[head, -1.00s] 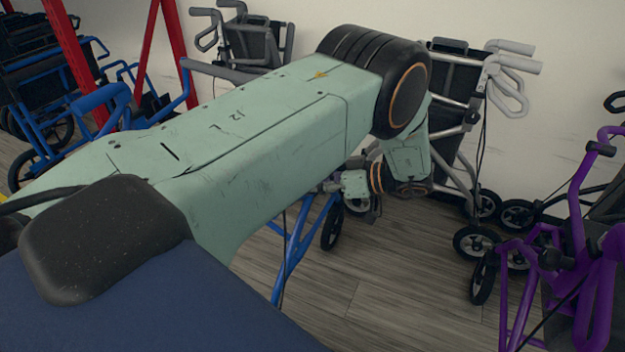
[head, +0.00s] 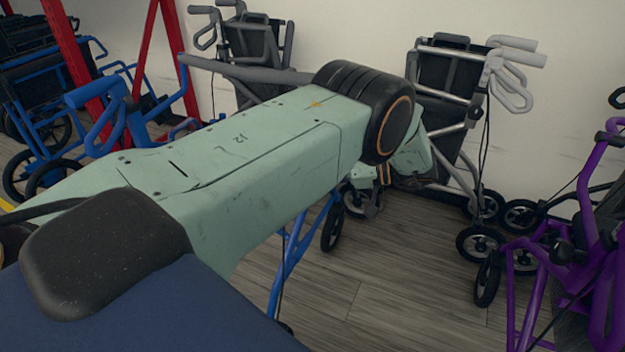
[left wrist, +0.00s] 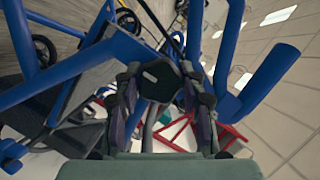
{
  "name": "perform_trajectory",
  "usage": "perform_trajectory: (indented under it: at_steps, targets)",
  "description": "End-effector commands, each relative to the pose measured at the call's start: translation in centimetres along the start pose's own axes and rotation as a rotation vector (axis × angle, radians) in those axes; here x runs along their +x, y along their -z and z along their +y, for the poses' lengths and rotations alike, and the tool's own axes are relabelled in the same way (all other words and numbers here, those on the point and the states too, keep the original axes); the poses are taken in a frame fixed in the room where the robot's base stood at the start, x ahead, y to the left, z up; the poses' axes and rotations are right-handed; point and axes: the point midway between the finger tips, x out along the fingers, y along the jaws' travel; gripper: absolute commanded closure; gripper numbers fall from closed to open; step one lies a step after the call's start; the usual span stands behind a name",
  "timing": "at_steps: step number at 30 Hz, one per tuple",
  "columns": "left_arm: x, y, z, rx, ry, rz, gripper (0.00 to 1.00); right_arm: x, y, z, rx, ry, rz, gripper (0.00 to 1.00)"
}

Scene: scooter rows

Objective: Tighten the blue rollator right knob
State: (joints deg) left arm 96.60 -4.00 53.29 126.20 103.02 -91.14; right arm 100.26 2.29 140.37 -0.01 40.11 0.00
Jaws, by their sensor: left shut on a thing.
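The blue rollator stands mostly behind my left arm in the head view; a blue leg (head: 295,250) shows below the arm and a blue handle (head: 98,112) to its left. My left gripper is hidden behind the arm there. In the left wrist view my left gripper (left wrist: 165,98) has its two dark fingers on either side of a black knob (left wrist: 158,78), and it is shut on it. Blue tubes (left wrist: 228,45) of the rollator run close on both sides of the fingers. My right gripper is in neither view.
A grey rollator (head: 450,85) stands by the wall, with another (head: 255,45) left of it. A purple rollator (head: 590,230) is at the right. A red frame (head: 160,50) and more blue rollators are at the left. Wooden floor (head: 380,290) is open in the middle.

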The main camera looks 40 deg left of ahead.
Motion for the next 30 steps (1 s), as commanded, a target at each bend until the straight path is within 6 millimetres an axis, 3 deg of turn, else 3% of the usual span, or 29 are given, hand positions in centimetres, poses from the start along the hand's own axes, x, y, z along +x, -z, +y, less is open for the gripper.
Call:
perform_trajectory:
  at_steps: [14, 15, 23, 30]
  targets:
    - [-0.02, -0.05, 0.0, 0.016, 0.006, 0.0, 0.91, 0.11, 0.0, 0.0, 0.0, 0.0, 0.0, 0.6]
    - [-0.02, -0.05, 0.0, 0.016, 0.006, 0.0, 0.59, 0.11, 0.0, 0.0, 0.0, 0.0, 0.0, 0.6]
    - [-0.01, -0.02, 0.0, 0.014, 0.005, 0.0, 0.37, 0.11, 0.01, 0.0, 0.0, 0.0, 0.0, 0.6]
    - [-0.01, -0.01, 0.0, 0.013, 0.005, 0.0, 0.36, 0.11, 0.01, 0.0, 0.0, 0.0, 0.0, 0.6]
